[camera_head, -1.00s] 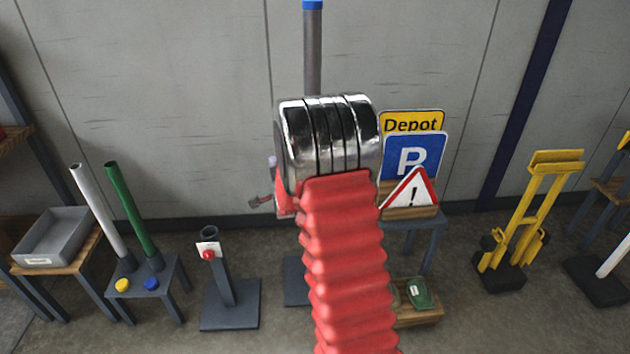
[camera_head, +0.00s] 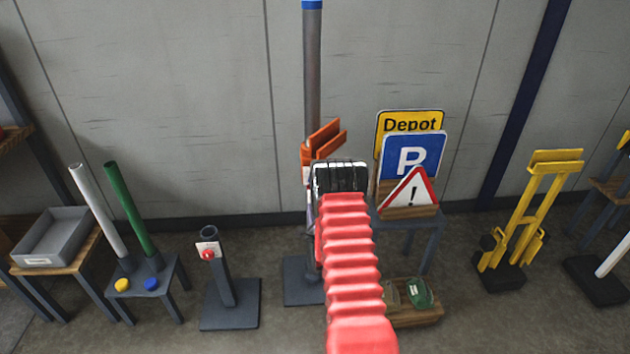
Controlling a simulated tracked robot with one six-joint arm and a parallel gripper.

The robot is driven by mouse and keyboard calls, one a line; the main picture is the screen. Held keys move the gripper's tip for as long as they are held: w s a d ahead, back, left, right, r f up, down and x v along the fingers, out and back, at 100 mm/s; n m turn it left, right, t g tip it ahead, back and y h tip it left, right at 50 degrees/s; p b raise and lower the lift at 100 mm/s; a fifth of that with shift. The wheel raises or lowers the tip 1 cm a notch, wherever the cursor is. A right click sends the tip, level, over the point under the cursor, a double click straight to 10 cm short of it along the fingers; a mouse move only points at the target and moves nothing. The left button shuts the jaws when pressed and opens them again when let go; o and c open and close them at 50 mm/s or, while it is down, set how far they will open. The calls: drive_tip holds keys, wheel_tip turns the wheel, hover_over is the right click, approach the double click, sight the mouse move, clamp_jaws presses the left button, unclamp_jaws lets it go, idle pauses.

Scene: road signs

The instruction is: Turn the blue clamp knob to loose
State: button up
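A small round blue knob-like piece (camera_head: 151,284) sits on the low grey stand at the left, at the foot of a green pole (camera_head: 132,215). I cannot tell whether it is the clamp knob. A grey post (camera_head: 312,70) with a blue band at its top stands in the middle, with an orange bracket (camera_head: 325,139) on it. A white and red patch shows on the post just below the bracket. My red bellows arm reaches toward this post and covers much of its lower part. My gripper is hidden behind my arm's end. No blue knob shows on the visible part of the post.
A short post with a red knob (camera_head: 208,254) stands to the left. Depot, P and warning signs (camera_head: 411,155) stand on a table close to the right of my arm. A wooden box (camera_head: 418,316) is low on the right, a yellow frame (camera_head: 528,210) farther right.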

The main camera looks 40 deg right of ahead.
drive_tip(key=shift+w+d, duration=0.1)
idle(0.3)
drive_tip(key=shift+x, duration=6.8)
drive_tip(key=c, duration=1.1)
